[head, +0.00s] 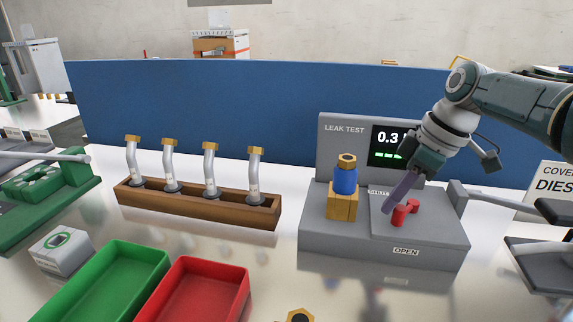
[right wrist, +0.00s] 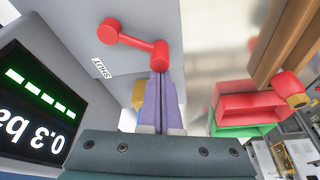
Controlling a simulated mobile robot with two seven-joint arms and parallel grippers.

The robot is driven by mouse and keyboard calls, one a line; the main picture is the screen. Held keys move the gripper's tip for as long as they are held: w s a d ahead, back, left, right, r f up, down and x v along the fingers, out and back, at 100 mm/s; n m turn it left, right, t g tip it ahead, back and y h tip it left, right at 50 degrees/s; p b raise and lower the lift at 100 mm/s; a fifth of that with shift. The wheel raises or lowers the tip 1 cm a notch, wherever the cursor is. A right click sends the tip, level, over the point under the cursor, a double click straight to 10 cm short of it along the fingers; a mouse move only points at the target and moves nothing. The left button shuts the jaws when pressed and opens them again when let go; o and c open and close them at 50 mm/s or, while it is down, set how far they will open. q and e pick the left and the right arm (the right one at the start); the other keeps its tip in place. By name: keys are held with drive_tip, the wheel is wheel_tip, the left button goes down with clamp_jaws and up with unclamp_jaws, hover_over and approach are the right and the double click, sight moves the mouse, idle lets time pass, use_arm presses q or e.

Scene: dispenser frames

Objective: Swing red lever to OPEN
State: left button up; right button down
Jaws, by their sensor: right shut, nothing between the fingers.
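The red lever (head: 399,216) sits on the sloped right part of the grey leak test unit (head: 320,235). The OPEN label (head: 405,251) is on the unit's front edge, below the lever. The SHUT label (head: 378,191) is partly hidden behind my fingers; it shows clearly in the right wrist view (right wrist: 103,62). My right gripper (head: 388,209) is shut and empty, with its purple fingers pointing down beside the lever. In the right wrist view the fingertips (right wrist: 160,77) are right by one end of the lever (right wrist: 136,42); whether they touch cannot be told. My left gripper is out of view.
A yellow block (head: 342,205) with a blue part and brass nut stands left of the lever. A wooden rack (head: 200,207) of bent pipes, a green bin (head: 105,285) and a red bin (head: 205,295) are to the left. A grey fixture (head: 495,202) is close on the right.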

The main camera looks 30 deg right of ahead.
drive_tip(key=s+n, duration=0.1)
drive_tip(key=s+n+b, duration=0.1)
drive_tip(key=n, duration=0.1)
drive_tip(key=shift+s+d+f+n+g+y, duration=0.1)
drive_tip(key=shift+d+f+n+g+y, duration=0.05)
drive_tip(key=shift+d+n+g+y, duration=0.2)
drive_tip(key=shift+s, duration=0.1)
drive_tip(key=shift+b, duration=0.3)
drive_tip(key=shift+w+d+b, duration=0.1)
drive_tip(key=shift+w+b, duration=0.1)
drive_tip(key=shift+b, duration=0.25)
drive_tip(key=shift+w+d+b, duration=0.4)
drive_tip(key=shift+d+b, duration=0.05)
drive_tip(key=shift+b, duration=0.9)
drive_tip(key=shift+a, duration=0.1)
